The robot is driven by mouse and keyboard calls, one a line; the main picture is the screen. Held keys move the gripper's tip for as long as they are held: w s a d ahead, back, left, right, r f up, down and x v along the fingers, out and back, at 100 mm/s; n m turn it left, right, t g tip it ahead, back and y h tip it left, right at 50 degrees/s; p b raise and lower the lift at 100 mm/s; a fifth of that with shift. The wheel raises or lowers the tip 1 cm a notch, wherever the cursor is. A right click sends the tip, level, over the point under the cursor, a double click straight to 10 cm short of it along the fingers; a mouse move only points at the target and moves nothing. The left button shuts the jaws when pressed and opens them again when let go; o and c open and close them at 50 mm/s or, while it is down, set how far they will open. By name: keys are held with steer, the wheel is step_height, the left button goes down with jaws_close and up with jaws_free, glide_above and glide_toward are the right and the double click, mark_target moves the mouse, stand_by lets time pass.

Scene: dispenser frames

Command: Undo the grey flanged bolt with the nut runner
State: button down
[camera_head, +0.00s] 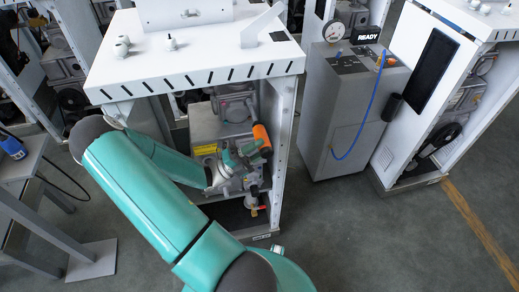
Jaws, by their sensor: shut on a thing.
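My teal arm reaches from the bottom of the head view into the open front of the white dispenser frame. My gripper (223,166) is at the grey machinery inside and is small in the picture. It is shut on what looks like the nut runner (239,156), a green and grey tool beside an orange cylinder (262,138). The tool is against or just in front of the machinery; I cannot tell whether it touches. I cannot make out the grey flanged bolt, which is hidden or too small here.
The white frame's top (200,55) and right post (283,150) border the opening. A grey cabinet (350,115) with a blue hose and a READY sign stands to the right. A stand (22,165) with a blue device is at left. Floor is clear at lower right.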

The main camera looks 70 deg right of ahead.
steer(key=shift+w+d, duration=0.25)
steer(key=shift+d, duration=0.15)
stand_by(0.6)
steer(key=shift+s+a, duration=0.15)
steer(key=shift+a, duration=0.15)
stand_by(1.0)
steer(key=s+a, duration=0.3)
steer(key=a, duration=0.3)
steer(key=shift+s, duration=0.3)
stand_by(0.3)
